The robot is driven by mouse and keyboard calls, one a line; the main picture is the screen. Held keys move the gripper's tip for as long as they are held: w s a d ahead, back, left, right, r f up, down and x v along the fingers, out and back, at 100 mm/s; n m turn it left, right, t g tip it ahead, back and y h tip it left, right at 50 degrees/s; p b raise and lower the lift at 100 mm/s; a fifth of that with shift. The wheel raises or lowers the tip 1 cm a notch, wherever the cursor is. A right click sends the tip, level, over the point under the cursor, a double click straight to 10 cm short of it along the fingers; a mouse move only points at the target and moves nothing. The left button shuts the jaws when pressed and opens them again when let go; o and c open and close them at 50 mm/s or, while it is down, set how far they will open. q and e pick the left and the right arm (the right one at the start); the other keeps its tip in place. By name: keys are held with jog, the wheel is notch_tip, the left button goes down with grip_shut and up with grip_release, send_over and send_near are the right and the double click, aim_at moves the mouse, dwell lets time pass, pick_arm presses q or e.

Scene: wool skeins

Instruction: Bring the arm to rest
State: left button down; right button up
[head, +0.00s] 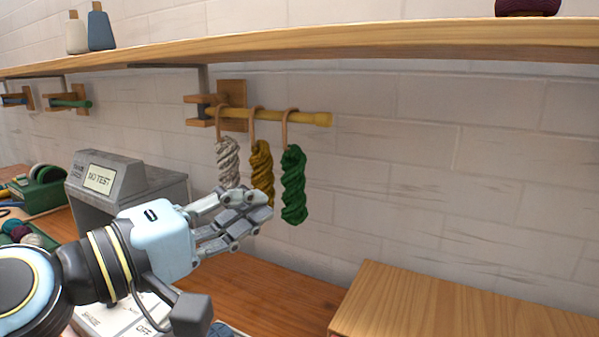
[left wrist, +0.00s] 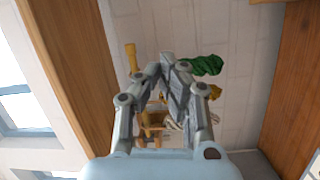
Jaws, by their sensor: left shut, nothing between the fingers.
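My left gripper (head: 252,208) is in the head view, with its arm coming in from the lower left. It is shut and empty, in front of the hanging skeins. A cream skein (head: 227,160), a mustard skein (head: 262,170) and a green skein (head: 294,185) hang by loops from a yellow peg (head: 310,118) on the wall. The gripper covers the lower ends of the cream and mustard skeins; I cannot tell whether it touches them. In the left wrist view the shut fingers (left wrist: 168,72) show with the green skein (left wrist: 205,66) beyond them. My right gripper is not in view.
A wooden shelf (head: 400,45) runs above the peg. A grey machine with a display (head: 100,178) stands at the left beside a green tray (head: 42,195). A wooden box (head: 430,305) is at lower right. The wall right of the skeins is clear.

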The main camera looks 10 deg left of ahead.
pick_arm(q)
jog(key=s+a+f+m+g+y, duration=0.2)
jog(key=s+f+m+g+y, duration=0.1)
jog(key=s+f, duration=0.3)
jog(key=s+a+f+m+g+y, duration=0.2)
jog(key=s+f+m+g, duration=0.15)
jog(key=f, duration=0.55)
jog(key=s+a+f+m+g+y, duration=0.1)
jog(key=s+a+f+g+y, duration=0.15)
jog(key=s+a, duration=0.35)
jog(key=s+a+f+m+g+y, duration=0.2)
jog(key=s+a+f+y, duration=0.15)
jog(key=s+a, duration=0.2)
jog(key=s+a+f+g+y+b, duration=0.1)
jog(key=s+a+f, duration=0.1)
jog(key=f, duration=1.4)
jog(key=s+a+f+g+b, duration=0.1)
jog(key=s+f+b, duration=0.1)
jog(key=f, duration=1.3)
jog(key=s+a+f+b, duration=0.1)
jog(key=s+f, duration=1.4)
jog(key=s, duration=0.2)
jog(key=shift+f+n+g, duration=0.2)
jog(key=shift+n+g, duration=0.1)
jog(key=shift+n, duration=0.05)
